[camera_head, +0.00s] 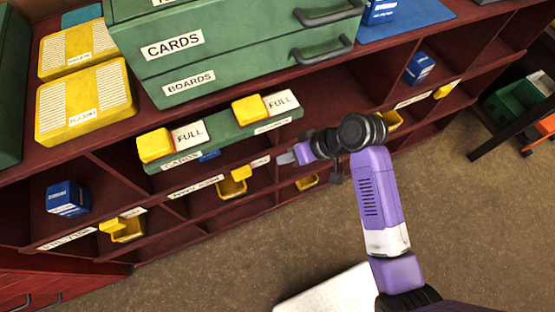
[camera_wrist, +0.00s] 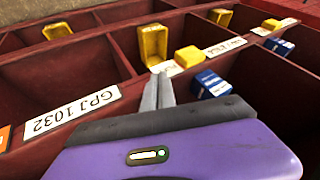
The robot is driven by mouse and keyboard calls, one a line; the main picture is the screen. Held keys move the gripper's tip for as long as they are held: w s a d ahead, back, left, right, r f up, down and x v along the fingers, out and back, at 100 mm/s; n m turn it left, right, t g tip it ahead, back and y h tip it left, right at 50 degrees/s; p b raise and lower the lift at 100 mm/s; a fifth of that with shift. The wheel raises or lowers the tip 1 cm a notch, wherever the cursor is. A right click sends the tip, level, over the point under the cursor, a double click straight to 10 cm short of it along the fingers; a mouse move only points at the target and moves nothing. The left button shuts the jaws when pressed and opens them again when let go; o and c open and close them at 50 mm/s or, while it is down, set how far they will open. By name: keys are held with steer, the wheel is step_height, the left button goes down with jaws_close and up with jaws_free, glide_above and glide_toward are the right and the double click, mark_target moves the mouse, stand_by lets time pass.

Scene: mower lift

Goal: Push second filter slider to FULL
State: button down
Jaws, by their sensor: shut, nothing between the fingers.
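Two yellow slider blocks sit on a green rail at the shelf front in the head view. The left slider (camera_head: 155,145) is at the left of its white FULL label (camera_head: 189,135). The right slider (camera_head: 249,108) is at the left of its own FULL label (camera_head: 281,102).
A green cabinet (camera_head: 225,62) marked CARDS and BOARDS stands above the rail. Yellow bins (camera_head: 234,186) and a blue box (camera_head: 67,199) are in the red shelf compartments. The wrist view shows a GPJ 1032 label (camera_wrist: 70,112) and a blue box (camera_wrist: 211,83). Floor is open in front.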

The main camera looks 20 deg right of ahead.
steer(key=shift+v, duration=1.7)
